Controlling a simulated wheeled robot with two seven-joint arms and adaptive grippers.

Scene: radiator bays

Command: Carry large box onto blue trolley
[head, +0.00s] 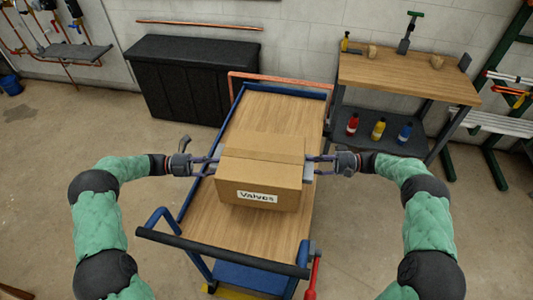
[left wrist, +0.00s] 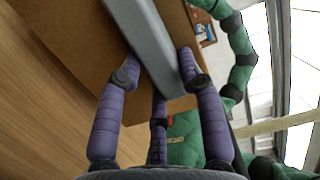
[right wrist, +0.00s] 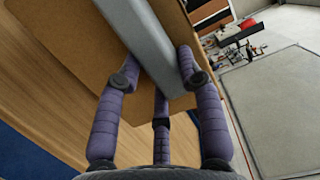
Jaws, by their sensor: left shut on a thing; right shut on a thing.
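A large cardboard box (head: 262,172) labelled "Valves" is over the wooden deck of the blue trolley (head: 235,220), near its middle. Whether it touches the deck or hangs just above it, I cannot tell. My left gripper (head: 210,166) is shut on a grey handle on the box's left side; the handle (left wrist: 150,40) shows between purple fingers in the left wrist view. My right gripper (head: 318,166) is shut on the matching handle on the right side, and that handle (right wrist: 150,45) shows in the right wrist view. The box looks level.
The trolley has a dark push bar (head: 220,252) at the near end and a copper-coloured rail (head: 275,78) beyond its far end. A black chest (head: 195,80) stands back left. A workbench (head: 400,78) with bottles on its lower shelf stands back right.

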